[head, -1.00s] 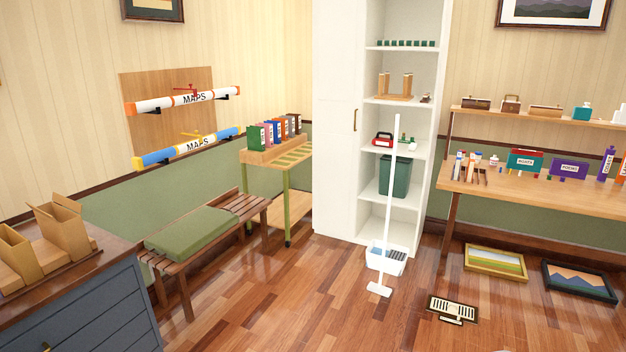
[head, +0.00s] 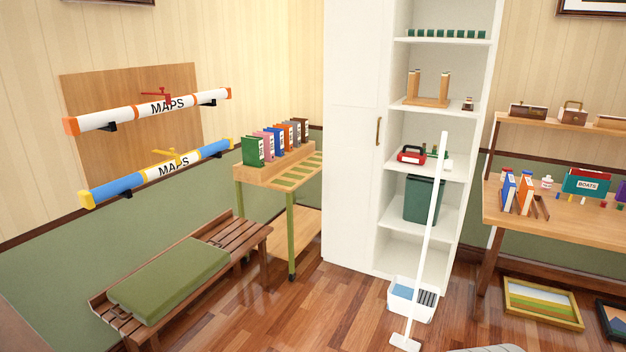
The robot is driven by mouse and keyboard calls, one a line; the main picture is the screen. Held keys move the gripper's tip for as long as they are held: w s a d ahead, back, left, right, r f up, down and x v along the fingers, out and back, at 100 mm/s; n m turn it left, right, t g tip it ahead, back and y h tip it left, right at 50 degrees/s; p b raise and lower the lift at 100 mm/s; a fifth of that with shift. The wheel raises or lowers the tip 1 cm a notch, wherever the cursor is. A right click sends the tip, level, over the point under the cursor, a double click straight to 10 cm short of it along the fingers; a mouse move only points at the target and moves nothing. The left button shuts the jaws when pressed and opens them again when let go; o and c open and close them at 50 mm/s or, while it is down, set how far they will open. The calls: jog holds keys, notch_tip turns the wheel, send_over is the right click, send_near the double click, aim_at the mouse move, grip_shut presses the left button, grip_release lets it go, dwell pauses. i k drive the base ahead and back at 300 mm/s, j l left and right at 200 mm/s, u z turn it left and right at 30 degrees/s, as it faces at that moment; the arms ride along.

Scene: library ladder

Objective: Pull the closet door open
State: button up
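The white closet door (head: 353,150) is the tall flat panel on the left half of the white closet, and it looks shut. A slim brass handle (head: 378,131) stands upright near its right edge. Open shelves (head: 426,165) to its right hold a red-and-black box (head: 411,154), a dark green bin (head: 423,198), wooden blocks and a row of small green items. What is behind the door is hidden. My gripper is not in view.
A white mop (head: 428,240) and a white bucket (head: 408,298) stand before the open shelves. A wooden cart with binders (head: 277,170) is just left of the door. A bench with a green cushion (head: 168,279) is further left. Wood floor (head: 310,310) before the door is clear.

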aim_at(358, 34)
jog(key=i, duration=3.85)
